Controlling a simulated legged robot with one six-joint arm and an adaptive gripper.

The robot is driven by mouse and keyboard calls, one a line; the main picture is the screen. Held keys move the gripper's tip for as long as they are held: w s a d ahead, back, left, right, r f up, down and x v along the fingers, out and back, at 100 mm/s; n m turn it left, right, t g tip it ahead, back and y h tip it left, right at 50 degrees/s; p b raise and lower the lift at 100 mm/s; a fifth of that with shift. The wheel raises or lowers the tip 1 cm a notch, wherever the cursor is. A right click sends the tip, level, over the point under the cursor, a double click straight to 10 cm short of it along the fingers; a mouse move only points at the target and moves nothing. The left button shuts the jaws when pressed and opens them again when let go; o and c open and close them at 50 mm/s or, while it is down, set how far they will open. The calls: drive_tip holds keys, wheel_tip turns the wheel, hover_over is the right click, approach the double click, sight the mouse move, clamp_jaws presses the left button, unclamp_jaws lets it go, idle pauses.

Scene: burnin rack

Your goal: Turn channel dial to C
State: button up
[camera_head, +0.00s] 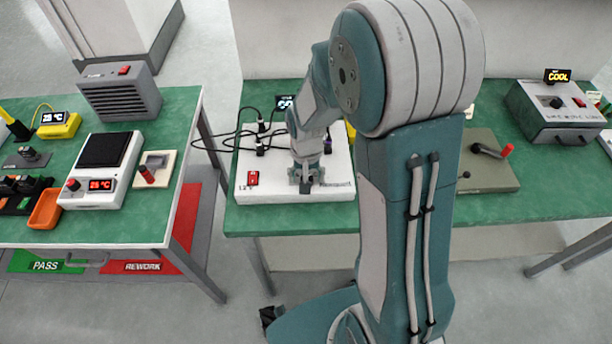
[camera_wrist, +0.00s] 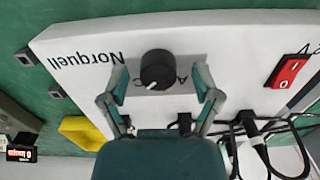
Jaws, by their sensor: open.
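The channel dial (camera_wrist: 157,69) is a round black knob on the white Norquell box (camera_wrist: 225,55) in the wrist view. Its white pointer mark faces down and left in that view. A letter C shows left of the dial and a letter A right of it; no other letter is clear. My gripper (camera_wrist: 160,82) is open, with one finger on each side of the dial and gaps to it on both sides.
A red rocker switch (camera_wrist: 287,71) is on the same box. Black plugs and cables (camera_wrist: 255,128) stand at its far side. A yellow object (camera_wrist: 84,132) is beside the box. A lever plate (camera_head: 488,165) and a grey COOL unit (camera_head: 553,110) stand to the right.

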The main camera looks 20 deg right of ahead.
wheel_tip(320, 180, up, 12)
idle(0.5)
idle(0.3)
drive_tip(key=s+r+n+t, duration=0.1)
drive_tip(key=s+r+t, duration=0.1)
drive_tip(key=s+r, duration=0.3)
drive_tip(key=s+r+n+t, duration=0.2)
drive_tip(key=s+r, duration=0.4)
drive_tip(key=s, duration=0.5)
drive_tip(key=shift+d+r+t, duration=0.25)
drive_tip(key=shift+r+t, duration=0.05)
drive_tip(key=shift+t, duration=0.5)
idle(1.7)
